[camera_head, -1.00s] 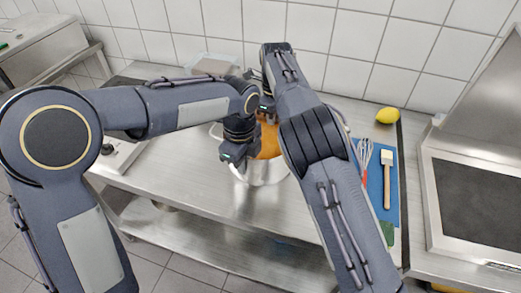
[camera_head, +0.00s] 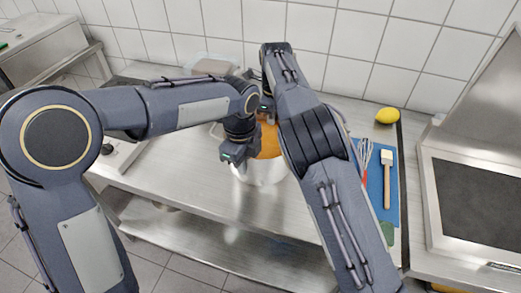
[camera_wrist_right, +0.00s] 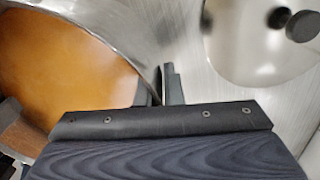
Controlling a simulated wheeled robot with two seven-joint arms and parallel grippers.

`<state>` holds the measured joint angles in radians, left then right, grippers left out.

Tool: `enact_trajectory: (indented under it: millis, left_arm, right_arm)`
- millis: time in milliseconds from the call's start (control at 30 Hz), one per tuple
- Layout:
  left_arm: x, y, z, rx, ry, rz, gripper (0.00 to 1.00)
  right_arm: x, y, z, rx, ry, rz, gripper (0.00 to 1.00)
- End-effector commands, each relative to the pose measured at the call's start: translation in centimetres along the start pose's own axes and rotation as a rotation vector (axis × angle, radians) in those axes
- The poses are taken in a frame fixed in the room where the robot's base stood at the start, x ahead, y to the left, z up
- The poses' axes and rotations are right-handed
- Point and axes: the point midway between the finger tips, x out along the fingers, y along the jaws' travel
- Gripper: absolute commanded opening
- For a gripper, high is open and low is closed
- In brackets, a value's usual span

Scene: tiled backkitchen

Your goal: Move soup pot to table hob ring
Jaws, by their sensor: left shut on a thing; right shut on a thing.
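The soup pot (camera_head: 258,174) is a shiny metal pot with orange soup, in the middle of the steel table in the head view. My left gripper (camera_head: 230,158) is shut on its left side at the rim. My right gripper is hidden behind my right arm in the head view. In the right wrist view its fingers (camera_wrist_right: 160,88) are shut at the pot's rim, with the soup (camera_wrist_right: 65,60) beside them. I cannot tell whether the pot touches the table. A hob ring is not clearly visible; a dark knob (camera_head: 108,149) shows at the table's left, partly behind my left arm.
A blue board (camera_head: 378,185) with a whisk (camera_head: 363,155) and a brush (camera_head: 387,178) lies to the right. A lemon (camera_head: 387,115) is behind it. A clear container (camera_head: 210,64) stands at the back. A round metal lid (camera_wrist_right: 245,55) shows in the right wrist view.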

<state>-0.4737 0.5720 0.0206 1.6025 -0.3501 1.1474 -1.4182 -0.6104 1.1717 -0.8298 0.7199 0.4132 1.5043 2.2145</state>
Motion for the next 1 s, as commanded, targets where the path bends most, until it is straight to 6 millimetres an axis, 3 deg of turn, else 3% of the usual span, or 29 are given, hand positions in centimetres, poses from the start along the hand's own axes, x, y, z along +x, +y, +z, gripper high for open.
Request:
enact_trajectory:
  millis: [600,1000]
  left_arm:
    - [-5.0,-0.5,0.1,-0.004,-0.001,-0.016,0.0]
    - [-5.2,-0.5,0.1,-0.004,-0.001,-0.017,0.0]
  right_arm:
    - [-4.9,0.7,0.4,-0.009,-0.003,0.011,0.0]
    - [-5.1,0.7,0.4,-0.009,-0.004,0.012,0.0]
